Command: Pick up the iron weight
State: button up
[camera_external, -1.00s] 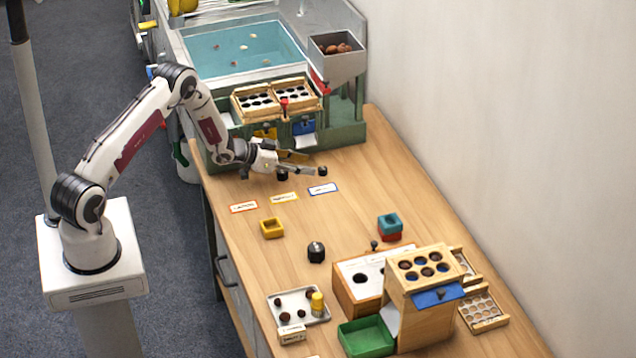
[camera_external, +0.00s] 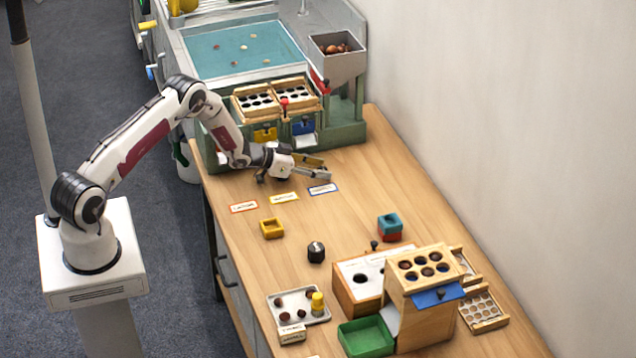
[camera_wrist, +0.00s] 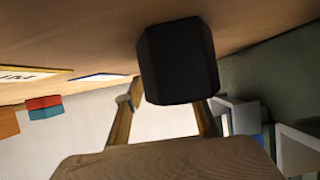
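A black faceted block (camera_external: 316,252) stands on the wooden table in the external view, in front of the yellow box. My gripper (camera_external: 320,168) is low over the far part of the table, beyond the label cards and well away from that block. In the wrist view a dark faceted block (camera_wrist: 178,60) looms large near the camera, overlapping the tabletop. I cannot tell whether it is the iron weight or part of my gripper. The two wood-coloured fingers (camera_wrist: 163,112) are apart with a bare gap between them.
Label cards (camera_external: 284,198) lie just in front of my gripper. The green stand (camera_external: 345,133) with wooden trays rises close behind it. A yellow box (camera_external: 272,228), a teal and red stack (camera_external: 390,226) and a wooden box (camera_external: 430,300) stand nearer.

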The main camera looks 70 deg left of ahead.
dwell(0.4)
grip_shut()
jog(key=shift+r, duration=0.1)
notch_tip(320, 180, up, 10)
dwell(0.9)
dwell(0.5)
